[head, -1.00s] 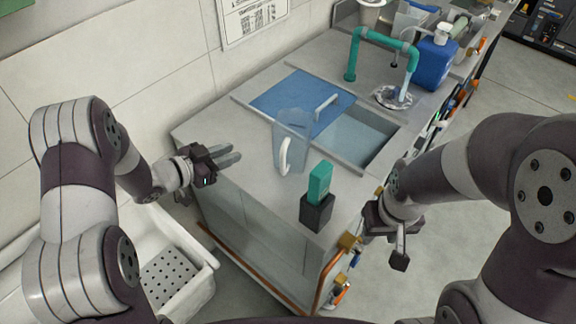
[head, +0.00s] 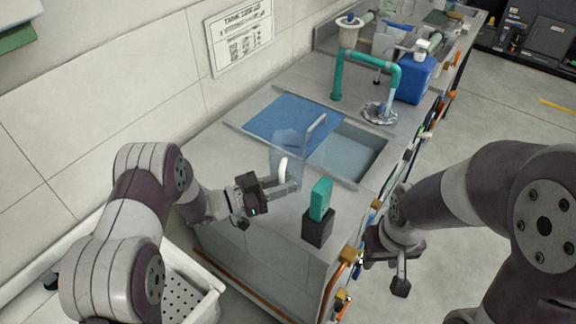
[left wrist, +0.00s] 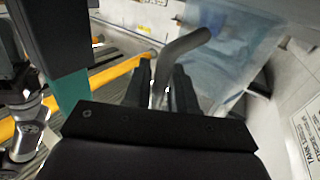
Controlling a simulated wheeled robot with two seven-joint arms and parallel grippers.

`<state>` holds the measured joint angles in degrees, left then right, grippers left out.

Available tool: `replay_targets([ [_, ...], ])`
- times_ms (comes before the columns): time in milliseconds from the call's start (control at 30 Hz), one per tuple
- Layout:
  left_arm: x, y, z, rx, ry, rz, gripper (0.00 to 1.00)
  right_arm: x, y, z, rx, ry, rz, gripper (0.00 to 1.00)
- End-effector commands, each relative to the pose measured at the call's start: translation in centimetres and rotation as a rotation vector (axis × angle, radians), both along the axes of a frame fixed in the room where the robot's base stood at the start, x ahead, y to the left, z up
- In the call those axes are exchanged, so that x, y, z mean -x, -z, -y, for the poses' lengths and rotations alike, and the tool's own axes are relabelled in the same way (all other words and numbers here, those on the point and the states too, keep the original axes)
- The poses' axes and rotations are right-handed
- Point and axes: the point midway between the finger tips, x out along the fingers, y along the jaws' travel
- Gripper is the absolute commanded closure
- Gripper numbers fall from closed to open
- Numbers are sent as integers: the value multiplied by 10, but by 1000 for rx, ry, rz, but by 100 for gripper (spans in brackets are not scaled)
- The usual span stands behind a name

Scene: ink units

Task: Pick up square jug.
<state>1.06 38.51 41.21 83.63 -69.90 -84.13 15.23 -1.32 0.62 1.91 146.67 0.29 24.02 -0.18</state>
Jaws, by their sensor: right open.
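The square jug (head: 290,152) is a clear, pale-blue vessel standing on the counter beside the sink, with a white handle (head: 283,169) toward me. My left gripper (head: 283,188) is at the jug's handle side. In the left wrist view the grey handle (left wrist: 164,75) shows between the two dark fingers of my left gripper (left wrist: 162,85), with narrow gaps beside it, and the clear jug body (left wrist: 232,50) lies beyond. The fingers look open around the handle. My right gripper (head: 392,262) is open and empty, off the counter's right edge.
A green-topped black block (head: 319,222) stands close to the jug, on its near right. The sink basin (head: 350,153), blue panel (head: 277,118), green tap (head: 364,63) and blue bottle (head: 415,78) are behind. A white perforated tray (head: 184,297) is below left.

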Motion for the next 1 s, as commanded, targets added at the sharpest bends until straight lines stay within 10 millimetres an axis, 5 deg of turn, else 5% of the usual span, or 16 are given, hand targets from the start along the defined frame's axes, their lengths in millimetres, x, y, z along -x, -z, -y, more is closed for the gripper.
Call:
replay_targets([
  [167,-1,0,0,0,-2,0,75,0,0,0,0,0,0,57],
  [267,0,0,0,0,-1,0,100,0,0,0,0,0,0,57],
  [567,-1,-3,0,0,-1,3,100,0,0,0,0,0,0,57],
  [1000,-1,-92,-1,0,-11,5,100,0,0,0,0,0,0,57],
])
